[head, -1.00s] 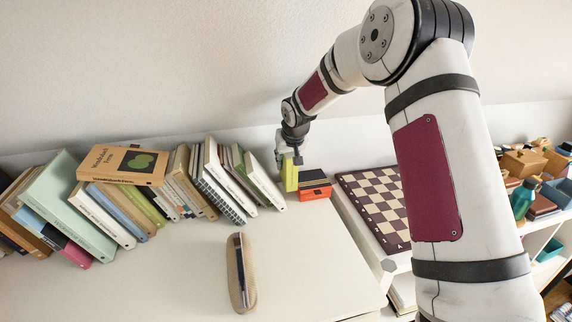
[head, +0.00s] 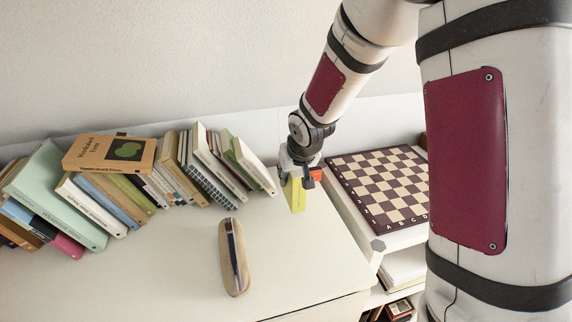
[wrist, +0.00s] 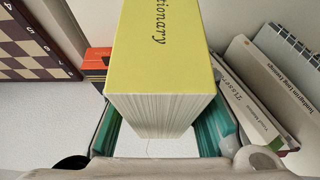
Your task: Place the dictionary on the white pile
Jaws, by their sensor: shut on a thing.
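The yellow dictionary (head: 295,195) is upright at the back right of the white top, below my gripper (head: 299,177). In the wrist view, the dictionary (wrist: 165,60) shows part of its title and its page edges. The teal-padded fingers of my gripper (wrist: 160,132) are shut on its two sides. I cannot tell whether its bottom touches the surface. A white stack (head: 403,268), possibly the white pile, lies on the shelf below the chessboard, partly hidden by my arm.
A chessboard (head: 380,185) lies right of the dictionary. Orange and black books (wrist: 97,68) stand close behind it. Leaning books (head: 215,165) fill the back left, with a tan book (head: 110,153) on top. A pencil case (head: 235,257) lies in front; the surface around it is clear.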

